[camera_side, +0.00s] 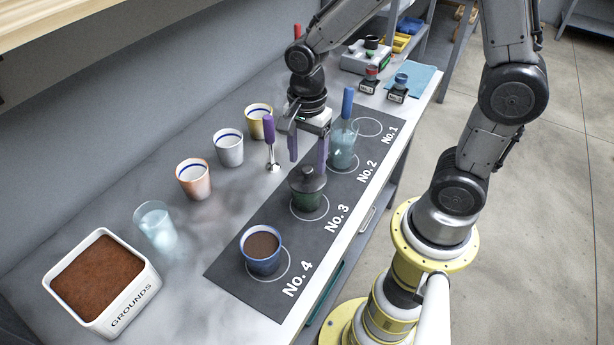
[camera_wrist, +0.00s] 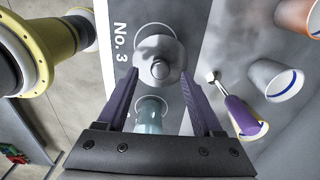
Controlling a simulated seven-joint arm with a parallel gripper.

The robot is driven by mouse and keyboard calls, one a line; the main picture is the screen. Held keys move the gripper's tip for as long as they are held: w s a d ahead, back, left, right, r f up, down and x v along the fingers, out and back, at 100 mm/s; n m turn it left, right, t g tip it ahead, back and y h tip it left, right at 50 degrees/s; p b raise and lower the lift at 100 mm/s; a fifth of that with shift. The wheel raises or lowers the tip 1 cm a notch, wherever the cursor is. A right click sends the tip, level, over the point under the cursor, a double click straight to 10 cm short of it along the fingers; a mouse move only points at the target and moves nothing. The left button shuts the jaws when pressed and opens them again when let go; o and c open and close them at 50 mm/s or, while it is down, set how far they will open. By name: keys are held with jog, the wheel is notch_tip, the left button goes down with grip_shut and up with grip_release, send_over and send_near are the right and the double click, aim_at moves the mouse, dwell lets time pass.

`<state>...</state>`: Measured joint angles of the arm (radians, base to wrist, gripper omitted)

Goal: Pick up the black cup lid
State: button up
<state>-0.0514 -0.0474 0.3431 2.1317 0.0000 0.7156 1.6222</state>
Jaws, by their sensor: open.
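The black cup lid (camera_side: 308,178) is dark and round with a small knob on top. It sits on a green cup (camera_side: 307,203) at the No. 3 circle of the dark mat. In the wrist view the lid (camera_wrist: 160,50) looks grey and its knob faces me. My gripper (camera_side: 308,160) is open and empty, pointing down just above the lid on its far side. In the wrist view the fingertips (camera_wrist: 161,74) flank the near part of the lid, apart from the knob. The cup beneath is mostly hidden there.
A teal glass (camera_side: 343,148) with a blue-handled tool stands at No. 2, close to my gripper. A blue cup (camera_side: 262,262) of brown grounds stands at No. 4. A purple-handled tool (camera_side: 270,140) and several cups stand left of the mat. No. 1 (camera_side: 369,127) is empty.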

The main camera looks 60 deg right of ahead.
aim_at(307, 175)
jog(key=shift+f, duration=1.15)
grip_shut()
